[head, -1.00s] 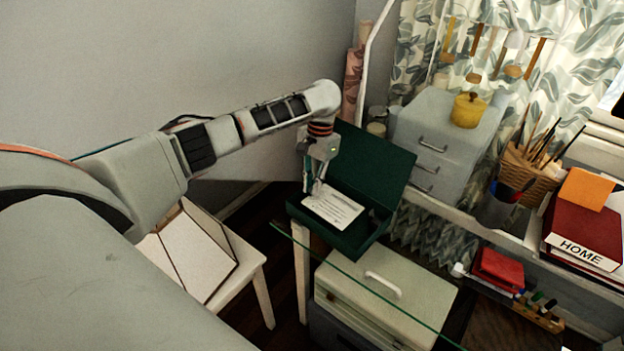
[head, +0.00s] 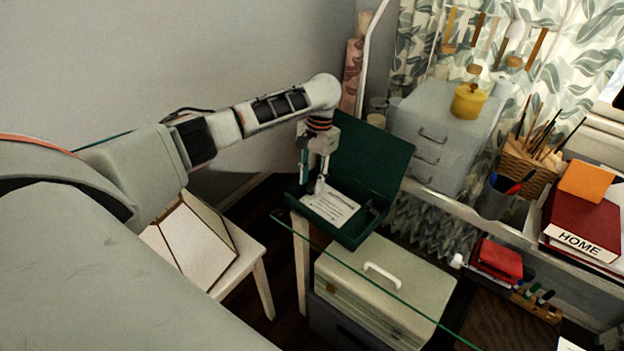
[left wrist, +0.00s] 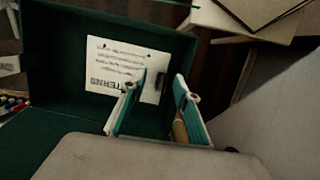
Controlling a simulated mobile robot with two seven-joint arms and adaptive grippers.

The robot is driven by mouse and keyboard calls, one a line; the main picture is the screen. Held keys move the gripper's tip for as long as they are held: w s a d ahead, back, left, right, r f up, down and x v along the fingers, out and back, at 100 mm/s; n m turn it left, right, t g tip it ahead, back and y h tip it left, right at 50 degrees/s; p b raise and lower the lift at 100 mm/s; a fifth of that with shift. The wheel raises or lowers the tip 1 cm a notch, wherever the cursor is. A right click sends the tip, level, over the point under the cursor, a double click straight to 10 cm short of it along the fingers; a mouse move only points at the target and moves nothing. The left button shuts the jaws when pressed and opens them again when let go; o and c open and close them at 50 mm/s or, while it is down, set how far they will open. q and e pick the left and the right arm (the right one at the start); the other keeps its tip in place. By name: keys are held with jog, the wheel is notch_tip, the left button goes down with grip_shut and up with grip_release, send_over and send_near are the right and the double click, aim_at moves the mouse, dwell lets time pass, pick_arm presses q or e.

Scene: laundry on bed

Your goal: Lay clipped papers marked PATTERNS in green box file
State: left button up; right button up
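The clipped papers (head: 334,207) are a white printed sheet lying in the tray of the green box file (head: 352,236), whose lid (head: 372,157) stands open behind. In the left wrist view the papers (left wrist: 112,68) show lines of print and part of a bold dark word, inverted and partly covered by a finger. My left gripper (head: 313,188) points down at the papers' left end. Its fingers (left wrist: 158,103) are apart, one in front of the sheet and one beyond its edge. Contact with the sheet cannot be told. My right gripper is out of view.
A cream case with a white handle (head: 402,292) stands below and right of the box file. A white stool (head: 245,262) with an open folder (head: 190,245) is at left. A grey drawer unit (head: 440,130) stands behind at right. A glass edge (head: 390,290) crosses in front.

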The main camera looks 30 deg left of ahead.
pick_arm(q)
notch_tip(320, 180, up, 12)
jog(key=w, duration=0.2)
jog(key=shift+f, duration=0.15)
jog(key=shift+f, duration=0.1)
dwell(0.6)
